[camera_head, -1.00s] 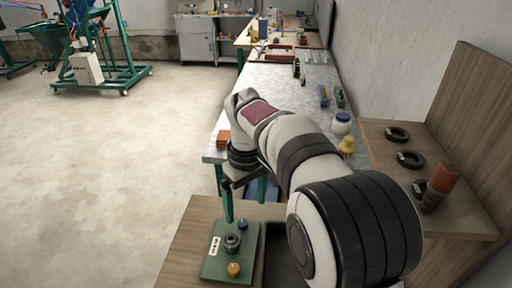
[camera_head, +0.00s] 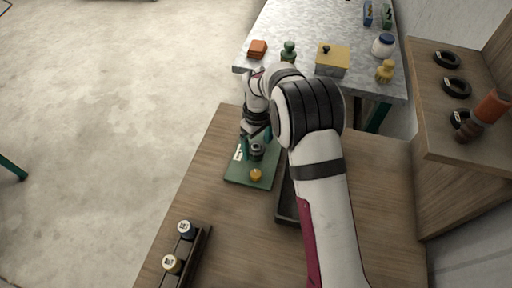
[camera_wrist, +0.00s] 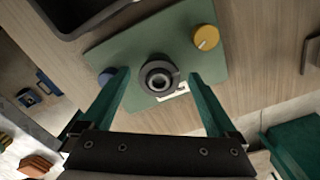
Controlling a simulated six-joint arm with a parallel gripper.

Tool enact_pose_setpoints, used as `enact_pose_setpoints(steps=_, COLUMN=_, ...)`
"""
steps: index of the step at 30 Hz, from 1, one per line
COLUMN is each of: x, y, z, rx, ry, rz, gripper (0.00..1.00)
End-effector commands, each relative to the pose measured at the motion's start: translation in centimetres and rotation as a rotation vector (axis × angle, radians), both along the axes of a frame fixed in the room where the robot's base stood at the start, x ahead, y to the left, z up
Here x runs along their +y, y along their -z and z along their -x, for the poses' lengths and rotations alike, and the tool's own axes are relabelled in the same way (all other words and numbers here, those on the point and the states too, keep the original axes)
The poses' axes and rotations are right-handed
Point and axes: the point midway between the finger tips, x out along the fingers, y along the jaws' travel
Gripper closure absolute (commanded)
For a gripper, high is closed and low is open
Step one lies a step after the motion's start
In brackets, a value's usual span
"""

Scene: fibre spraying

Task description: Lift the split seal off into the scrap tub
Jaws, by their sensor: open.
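A green plate (camera_head: 238,174) lies on the wooden bench with a dark round fitting (camera_head: 257,153) on it. In the wrist view the green plate (camera_wrist: 118,48) carries a dark ring, the seal (camera_wrist: 146,72), around a grey centre; I cannot make out its split. My gripper (camera_head: 256,138) is over the plate, pointing down. In the wrist view my gripper (camera_wrist: 158,75) is open, with one teal finger on each side of the seal and space between. A dark open tray, seemingly the scrap tub (camera_head: 285,217), is right of the plate, partly hidden by my arm; its rim also shows in the wrist view (camera_wrist: 98,22).
A yellow knob (camera_head: 256,175) and a blue knob (camera_wrist: 107,76) stand on the plate near the fitting. A rack (camera_head: 197,254) with two capped items is at front left. Black rings (camera_head: 455,88) lie on the right shelf beside an orange-brown cylinder (camera_head: 490,108). A metal table stands behind.

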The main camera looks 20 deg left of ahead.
Motion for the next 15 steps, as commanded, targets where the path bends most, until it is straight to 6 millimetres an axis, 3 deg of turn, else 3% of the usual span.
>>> enact_pose_setpoints(steps=5, x=0.00, y=0.00, z=-0.02, rx=0.000, ry=0.000, rz=0.000, gripper=0.06)
enact_pose_setpoints(steps=15, x=-0.01, y=-0.05, z=-0.03, rx=-0.001, ry=0.000, rz=0.000, gripper=0.68)
